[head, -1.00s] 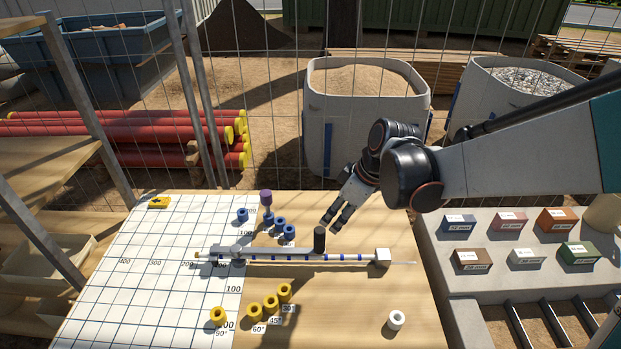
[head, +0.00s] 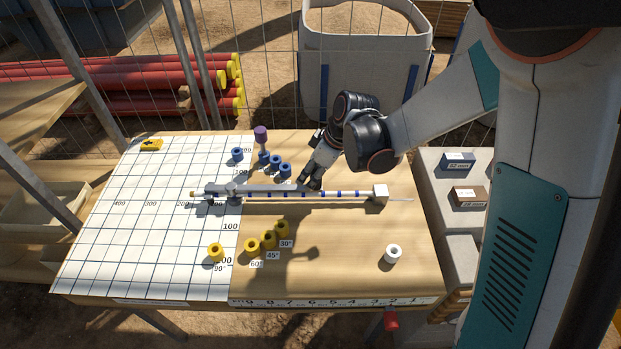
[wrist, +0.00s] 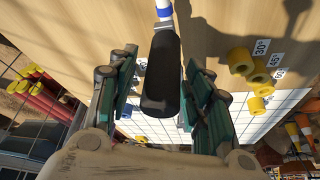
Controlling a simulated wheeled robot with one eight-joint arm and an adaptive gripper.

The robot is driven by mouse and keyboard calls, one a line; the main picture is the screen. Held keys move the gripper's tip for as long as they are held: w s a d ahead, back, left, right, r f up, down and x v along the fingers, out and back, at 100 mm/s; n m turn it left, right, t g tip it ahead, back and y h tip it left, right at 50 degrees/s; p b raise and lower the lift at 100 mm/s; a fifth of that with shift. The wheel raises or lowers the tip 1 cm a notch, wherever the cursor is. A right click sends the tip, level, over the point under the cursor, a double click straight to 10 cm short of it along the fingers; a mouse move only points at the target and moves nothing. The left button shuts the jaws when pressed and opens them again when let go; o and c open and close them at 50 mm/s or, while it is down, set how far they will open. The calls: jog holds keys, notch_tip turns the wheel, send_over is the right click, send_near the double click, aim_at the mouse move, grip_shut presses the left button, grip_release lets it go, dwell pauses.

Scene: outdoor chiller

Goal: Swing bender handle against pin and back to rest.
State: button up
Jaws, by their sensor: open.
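The bender (head: 255,188) lies across the table, its grey arm along a rod with blue bands (head: 330,194) that ends at a white block (head: 379,193) on the right. The bender's black handle (wrist: 162,75) shows in the wrist view between the two fingers of my gripper (wrist: 157,95), with a gap on each side. In the head view my gripper (head: 313,178) is over the handle end and hides most of the handle. My gripper is open. Yellow pins marked with angles (head: 269,239) stand in front of the bender; the 90° one (head: 216,252) is on the grid.
Several blue pins (head: 284,170) and a purple-topped peg (head: 261,136) stand behind the bender. A white ring (head: 392,253) sits at the front right. A yellow tool (head: 151,144) lies at the back left.

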jog(key=shift+w+a+f, duration=0.15)
jog(key=shift+a+f, duration=0.1)
jog(key=shift+f, duration=0.4)
grip_shut()
jog(key=w+a+n+g, duration=0.1)
jog(key=w+a+n, duration=0.2)
jog(key=w, duration=0.2)
jog(key=w+a+n+g, duration=0.1)
jog(key=w+a+n, duration=0.1)
jog(key=w, duration=0.4)
jog(key=w+a+n+g+p, duration=0.1)
jog(key=w+a+n, duration=0.2)
jog(key=w, duration=0.3)
jog(key=shift+w+a+n, duration=0.2)
jog(key=shift+a+n, duration=0.1)
jog(key=shift+n, duration=0.3)
